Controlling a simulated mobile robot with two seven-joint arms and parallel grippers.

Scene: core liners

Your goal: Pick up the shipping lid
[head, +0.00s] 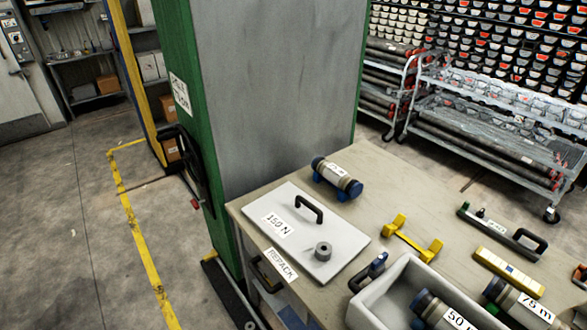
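The shipping lid is most likely the flat light-grey plate (298,222) lying on the workbench. It has a black arched handle (310,208), a "150 N" label (277,225) and a round grey knob (323,251) near its front right corner. Nothing rests on the handle. Neither of my grippers shows in the head view.
A green-edged grey cabinet (275,90) stands behind the lid. Floor (65,220) is clear at left.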

